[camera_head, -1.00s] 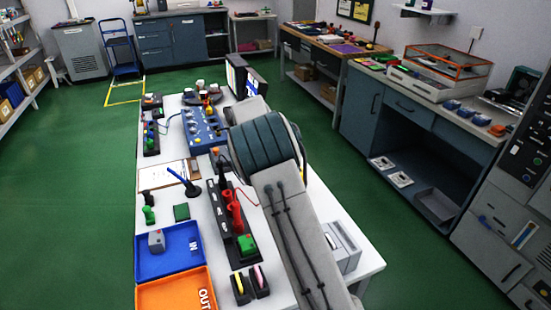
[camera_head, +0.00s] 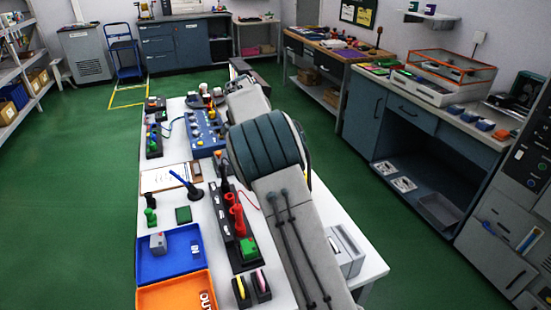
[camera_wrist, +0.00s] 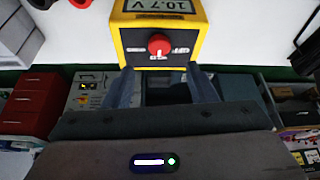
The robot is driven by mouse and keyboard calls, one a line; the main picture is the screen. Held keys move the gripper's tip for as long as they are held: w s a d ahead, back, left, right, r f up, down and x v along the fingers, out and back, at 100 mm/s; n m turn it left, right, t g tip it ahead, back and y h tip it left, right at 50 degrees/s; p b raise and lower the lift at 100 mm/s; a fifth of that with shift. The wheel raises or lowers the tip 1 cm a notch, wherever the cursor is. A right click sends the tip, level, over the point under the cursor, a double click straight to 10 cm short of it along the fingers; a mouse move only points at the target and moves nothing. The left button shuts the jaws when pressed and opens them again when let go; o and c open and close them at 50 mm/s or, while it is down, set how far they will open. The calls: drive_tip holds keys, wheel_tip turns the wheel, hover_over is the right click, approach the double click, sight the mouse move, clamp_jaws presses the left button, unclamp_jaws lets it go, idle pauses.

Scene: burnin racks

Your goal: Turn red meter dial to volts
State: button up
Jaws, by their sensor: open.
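The meter (camera_wrist: 121,32) is a yellow-edged box with a black face, at the top middle of the wrist view. Its screen (camera_wrist: 158,6) reads about 10.7 V. The red dial (camera_wrist: 160,45) is a round knob below the screen, with small white labels left, right and below it that are too small to read surely. My gripper (camera_wrist: 160,70) is open and empty. Its two fingers are spread to the left and right just below the dial in the picture, apart from it. In the head view my arm hides the meter and gripper.
The white bench (camera_head: 330,208) holds a blue control box (camera_head: 206,131), a clipboard (camera_head: 165,178), a black strip with red and green parts (camera_head: 222,212), a blue tray (camera_head: 140,262) and an orange tray (camera_head: 140,297). Green floor lies open to the left.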

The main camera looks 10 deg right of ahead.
drive_tip(key=v, duration=0.6)
drive_tip(key=s+d+r+n+y, duration=0.2)
drive_tip(key=s+d+n, duration=0.1)
drive_tip(key=s, duration=0.6)
drive_tip(key=s+d+r+n+y, duration=0.1)
drive_tip(key=s+d+n, duration=0.2)
drive_tip(key=s, duration=0.5)
drive_tip(key=s+f+n, duration=0.3)
drive_tip(key=s+n, duration=0.1)
drive_tip(key=s, duration=0.7)
drive_tip(key=s+f+n+t+y, duration=0.1)
drive_tip(key=s+f+n, duration=0.2)
drive_tip(key=s, duration=0.8)
drive_tip(key=shift+s+a+f+n+t, duration=0.2)
drive_tip(key=shift+s+f+n+t, duration=0.15)
drive_tip(key=shift+n, duration=0.25)
